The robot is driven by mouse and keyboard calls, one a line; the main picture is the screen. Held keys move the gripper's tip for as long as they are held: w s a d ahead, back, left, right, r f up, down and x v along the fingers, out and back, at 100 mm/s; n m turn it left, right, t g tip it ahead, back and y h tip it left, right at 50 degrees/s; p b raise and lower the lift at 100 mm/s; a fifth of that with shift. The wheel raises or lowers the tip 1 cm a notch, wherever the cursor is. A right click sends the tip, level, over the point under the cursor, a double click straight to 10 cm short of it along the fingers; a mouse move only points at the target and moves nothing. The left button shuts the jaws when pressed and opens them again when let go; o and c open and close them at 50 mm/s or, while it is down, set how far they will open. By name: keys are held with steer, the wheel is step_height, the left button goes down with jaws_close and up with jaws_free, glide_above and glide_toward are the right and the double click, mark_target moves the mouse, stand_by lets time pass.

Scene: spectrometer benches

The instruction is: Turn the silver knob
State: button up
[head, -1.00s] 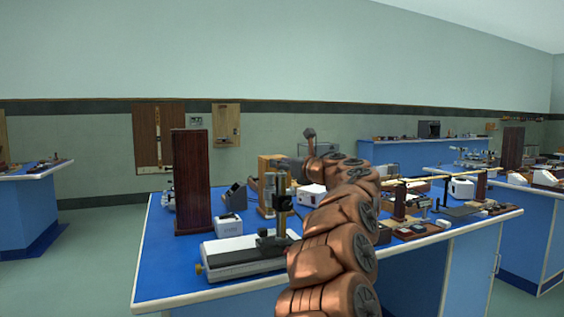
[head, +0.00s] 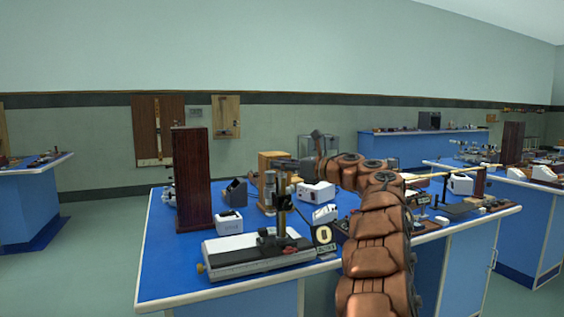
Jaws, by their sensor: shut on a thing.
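My gripper (head: 284,164), small and dark at the end of my copper-coloured arm, points left at the top of an upright instrument post (head: 284,198). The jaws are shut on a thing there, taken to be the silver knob. The knob itself is too small and covered to make out. The post rises from a white and black bench instrument (head: 245,258). A silvery cylinder (head: 269,190) stands just behind and left of the post.
A tall dark wooden block (head: 192,180) stands left of the post. A wooden case (head: 270,160) is behind it. White boxes (head: 229,223) and (head: 316,191) stand close by. Small apparatus crowds the right side. The blue bench top is clear at the front left edge (head: 160,285).

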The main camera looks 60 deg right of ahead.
steer(key=shift+r+n+y, duration=0.3)
steer(key=shift+y, duration=0.2)
steer(key=shift+w+a+r+n+y+p, duration=0.15)
steer(key=shift+a+r+n+y+p, duration=0.1)
steer(key=shift+r+n+y+p, duration=0.4)
steer(key=shift+r+n+y, duration=0.2)
steer(key=shift+n+y, duration=0.15)
steer(key=shift+y, duration=0.4)
jaws_close()
steer(key=shift+o, duration=0.4)
jaws_free()
steer(key=shift+s+a+r, duration=0.1)
steer(key=shift+s+a, duration=0.1)
steer(key=shift+a, duration=0.2)
steer(key=o, duration=0.3)
steer(key=shift+d+f, duration=0.2)
steer(key=shift+d, duration=0.05)
steer(key=o, duration=0.8)
steer(key=shift+f, duration=0.1)
steer(key=v, duration=1.2)
